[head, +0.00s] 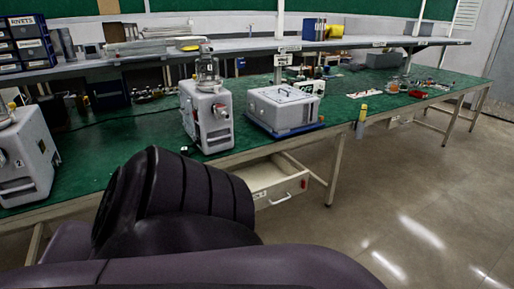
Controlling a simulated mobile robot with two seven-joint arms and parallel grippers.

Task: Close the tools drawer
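A pale drawer (282,188) under the green-topped workbench (240,138) is pulled out. Part of its inside shows above the front panel, and no contents can be made out. The front has a light handle, a small label and a red spot at its right end. The dark arm link in the foreground hides the drawer's left side. I cannot read the label. Neither of my grippers shows in the head view; only dark purple arm links of mine fill the lower middle.
A grey canister pump (207,117) and a grey case (284,109) on a blue base stand on the bench above the drawer. Another grey machine (24,158) is at the left. A bench leg (335,172) stands right of the drawer. The floor (415,205) at right is clear.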

